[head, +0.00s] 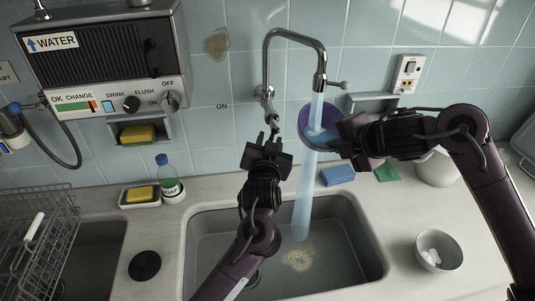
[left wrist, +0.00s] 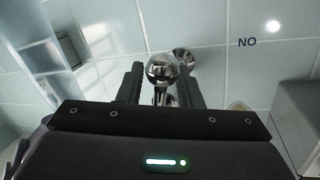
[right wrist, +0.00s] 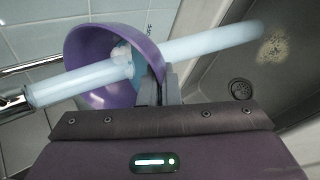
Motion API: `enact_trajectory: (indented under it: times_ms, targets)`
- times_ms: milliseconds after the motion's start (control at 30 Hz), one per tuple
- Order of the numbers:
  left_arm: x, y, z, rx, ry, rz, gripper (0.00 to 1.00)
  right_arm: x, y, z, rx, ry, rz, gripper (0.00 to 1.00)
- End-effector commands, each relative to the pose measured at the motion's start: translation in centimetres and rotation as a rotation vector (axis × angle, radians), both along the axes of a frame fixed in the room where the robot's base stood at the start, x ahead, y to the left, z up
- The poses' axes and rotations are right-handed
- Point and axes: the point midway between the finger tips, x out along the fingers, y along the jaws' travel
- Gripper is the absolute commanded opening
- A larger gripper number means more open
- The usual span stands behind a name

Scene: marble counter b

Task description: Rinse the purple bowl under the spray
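The purple bowl (head: 309,117) is tilted on its side in the blue water stream (head: 304,190), which also shows in the right wrist view (right wrist: 200,43). Water strikes the inside of the bowl (right wrist: 88,52) and continues down into the sink (head: 345,255). My right gripper (head: 338,140) is shut on the bowl's rim; its fingers also show in the right wrist view (right wrist: 165,88). My left gripper (head: 268,143) is open just below the chrome tap (head: 267,65). In the left wrist view its fingers stand apart on either side of the chrome tap knob (left wrist: 163,70); contact cannot be told.
A yellow sponge in a dish (head: 141,194) and a soap bottle (head: 169,178) stand left of the sink. A wire rack (head: 40,235) is at far left.

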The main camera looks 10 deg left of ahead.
Motion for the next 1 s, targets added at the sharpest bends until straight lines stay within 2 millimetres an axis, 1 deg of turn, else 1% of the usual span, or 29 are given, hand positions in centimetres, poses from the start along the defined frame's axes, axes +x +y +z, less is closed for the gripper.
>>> enact_trajectory:
  times_ms: [167,300,400,500,600,700,1000]
  targets:
    - [-3.2,-0.5,0.1,-0.002,0.003,-0.001,0.32,0.0,0.0,0.1,0.001,-0.001,0.0,0.0]
    - [-6.2,-0.9,0.3,-0.002,0.004,-0.002,0.32,0.0,0.0,0.1,0.001,-0.001,0.0,0.0]
    - [-8.0,-1.1,0.4,-0.002,0.005,-0.001,0.32,0.0,0.0,0.1,0.001,-0.001,0.0,0.0]
    - [-9.4,-1.3,0.5,0.0,0.005,-0.001,0.32,0.0,0.0,0.1,0.001,-0.001,0.0,0.0]
    - [-10.4,-1.5,0.6,-0.001,0.006,0.0,0.32,0.0,0.0,0.1,0.001,-0.001,0.0,0.0]
    - [-10.8,-1.5,0.7,0.0,0.005,0.0,0.32,0.0,0.0,0.1,0.001,-0.001,0.0,0.0]
    - [-10.9,-1.5,0.7,0.0,0.005,0.001,0.32,0.0,0.0,0.1,0.001,-0.002,-0.001,0.0]
